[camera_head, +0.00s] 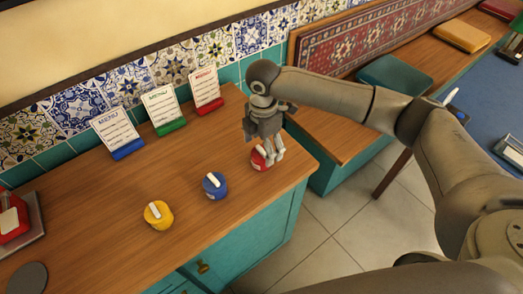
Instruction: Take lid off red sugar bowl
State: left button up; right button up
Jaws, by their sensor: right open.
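The red sugar bowl (257,164) stands on the wooden counter near its right end, partly hidden by my right gripper. Its lid is only partly visible, with a pale handle or spoon showing beside the fingers. My right gripper (272,160) points down with its fingers at the top of the red bowl. It is open; I cannot tell whether the fingers touch the lid. My left gripper is not in view.
A blue sugar bowl (214,186) and a yellow one (158,215) stand to the left on the wooden counter (110,190). Menu cards with blue (118,137), green (163,110) and red (205,91) stands line the tiled wall. A bench (340,147) lies right of the counter.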

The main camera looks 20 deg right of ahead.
jog(key=shift+f, duration=0.55)
jog(key=c, duration=0.5)
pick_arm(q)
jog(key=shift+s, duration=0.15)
pick_arm(e)
jog(key=c, duration=0.5)
